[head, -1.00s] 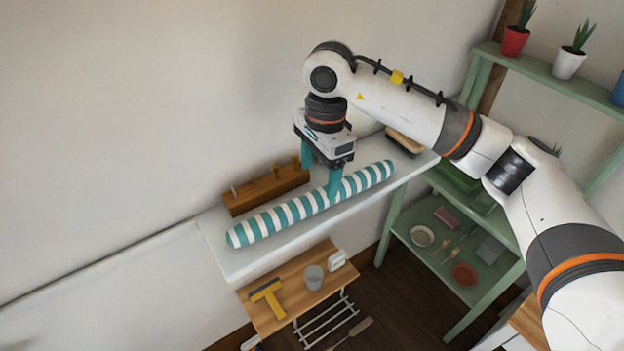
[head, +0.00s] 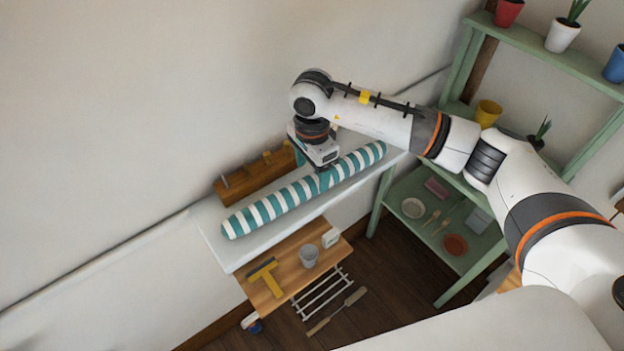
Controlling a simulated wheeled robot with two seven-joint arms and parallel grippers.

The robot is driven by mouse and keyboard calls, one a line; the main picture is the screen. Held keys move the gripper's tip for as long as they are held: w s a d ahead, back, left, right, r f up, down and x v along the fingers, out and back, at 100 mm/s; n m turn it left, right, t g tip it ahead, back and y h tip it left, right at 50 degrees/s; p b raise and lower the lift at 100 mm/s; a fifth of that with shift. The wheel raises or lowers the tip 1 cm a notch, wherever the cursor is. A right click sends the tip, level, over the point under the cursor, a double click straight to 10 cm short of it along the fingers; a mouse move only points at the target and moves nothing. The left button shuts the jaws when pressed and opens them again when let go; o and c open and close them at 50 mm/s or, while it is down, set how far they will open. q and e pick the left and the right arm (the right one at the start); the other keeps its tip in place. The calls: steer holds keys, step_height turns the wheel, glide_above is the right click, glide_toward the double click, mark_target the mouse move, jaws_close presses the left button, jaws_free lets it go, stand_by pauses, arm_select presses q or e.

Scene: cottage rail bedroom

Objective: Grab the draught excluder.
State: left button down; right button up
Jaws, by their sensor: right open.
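The draught excluder (head: 269,208) is a long teal-and-white striped roll. It lies diagonally along the white shelf (head: 229,257) against the wall. My right gripper (head: 313,176) is over its middle, pointing down, with its teal fingers apart. One finger shows on the near side of the roll; the other is at the far side, partly hidden by the gripper body. I cannot tell whether the fingers touch the roll. My left gripper is not in view.
A wooden peg rack (head: 256,176) stands behind the roll. Below is a wooden board (head: 285,281) with a yellow-handled squeegee (head: 267,277), a grey cup (head: 309,255) and a white block (head: 330,237). A green shelf unit (head: 376,205) stands to the right.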

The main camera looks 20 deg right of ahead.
steer(key=shift+f, duration=1.2)
steer(key=shift+r, duration=0.1)
steer(key=c, duration=1.3)
